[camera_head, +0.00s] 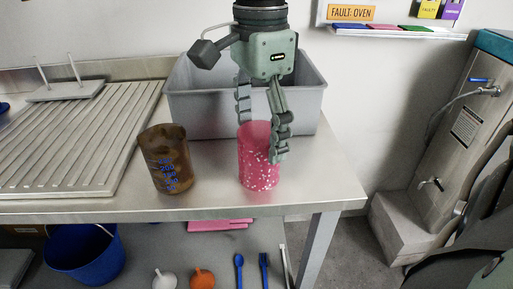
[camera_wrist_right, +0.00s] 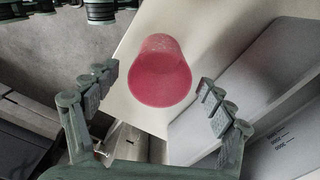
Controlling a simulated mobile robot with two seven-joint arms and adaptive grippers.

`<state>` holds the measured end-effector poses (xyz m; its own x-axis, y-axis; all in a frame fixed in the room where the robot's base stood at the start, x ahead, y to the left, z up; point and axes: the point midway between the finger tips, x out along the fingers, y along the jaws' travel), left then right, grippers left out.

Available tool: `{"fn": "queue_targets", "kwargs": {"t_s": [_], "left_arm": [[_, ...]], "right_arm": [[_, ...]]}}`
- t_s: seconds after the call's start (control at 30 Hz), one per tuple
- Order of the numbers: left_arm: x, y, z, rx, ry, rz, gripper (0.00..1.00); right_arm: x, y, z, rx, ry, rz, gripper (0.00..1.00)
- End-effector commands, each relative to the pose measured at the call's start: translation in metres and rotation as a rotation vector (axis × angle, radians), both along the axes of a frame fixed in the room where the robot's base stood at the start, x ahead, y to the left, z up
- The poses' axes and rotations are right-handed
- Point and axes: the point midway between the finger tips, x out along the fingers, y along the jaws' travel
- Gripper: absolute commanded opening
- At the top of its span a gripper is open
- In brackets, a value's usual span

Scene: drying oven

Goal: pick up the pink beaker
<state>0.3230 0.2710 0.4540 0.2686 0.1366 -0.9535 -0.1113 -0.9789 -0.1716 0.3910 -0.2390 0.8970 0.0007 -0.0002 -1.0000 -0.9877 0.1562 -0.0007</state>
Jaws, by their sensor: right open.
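The pink beaker (camera_head: 257,172) stands upright on the bench, with white speckles on its lower part. In the right wrist view the pink beaker (camera_wrist_right: 160,75) lies between the fingertips, with a gap on both sides. My right gripper (camera_head: 260,138) points down over it and is open. One finger overlaps the beaker's right front side in the head view; the other is at its left rim, its tip partly hidden. The open fingers also show in the right wrist view (camera_wrist_right: 157,80). I cannot tell how far down they reach. My left gripper is not in view.
A brown beaker (camera_head: 168,172) with blue markings stands to the left. A grey bin (camera_head: 200,112) is close behind the pink beaker. A ribbed drying tray (camera_head: 75,140) fills the bench's left. The bench's front edge (camera_head: 230,213) is near. A blue bucket (camera_head: 85,255) is below.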

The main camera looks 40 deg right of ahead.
Motion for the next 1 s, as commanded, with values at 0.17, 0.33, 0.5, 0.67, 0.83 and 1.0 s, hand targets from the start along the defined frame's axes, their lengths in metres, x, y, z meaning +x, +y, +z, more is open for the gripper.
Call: {"fn": "queue_targets", "kwargs": {"t_s": [0.17, 0.33, 0.5, 0.67, 0.83, 1.0], "left_arm": [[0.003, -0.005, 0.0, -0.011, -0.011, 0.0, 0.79], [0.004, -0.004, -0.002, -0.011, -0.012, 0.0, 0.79], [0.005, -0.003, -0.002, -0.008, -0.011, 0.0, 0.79], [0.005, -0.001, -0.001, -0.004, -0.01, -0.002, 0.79], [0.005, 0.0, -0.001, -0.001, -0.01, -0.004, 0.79], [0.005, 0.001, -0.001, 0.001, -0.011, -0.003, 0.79]], "right_arm": [[-0.003, 0.0, -0.027, 0.0, 0.005, 0.001, 0.82], [-0.002, 0.0, -0.044, 0.0, 0.002, 0.0, 0.82], [-0.002, 0.0, -0.046, 0.001, 0.0, 0.0, 0.82], [-0.002, 0.0, -0.046, 0.001, 0.0, 0.0, 0.71], [-0.002, 0.0, -0.045, 0.001, 0.0, 0.0, 0.5], [-0.002, 0.0, -0.045, 0.001, 0.0, 0.0, 0.3]]}}
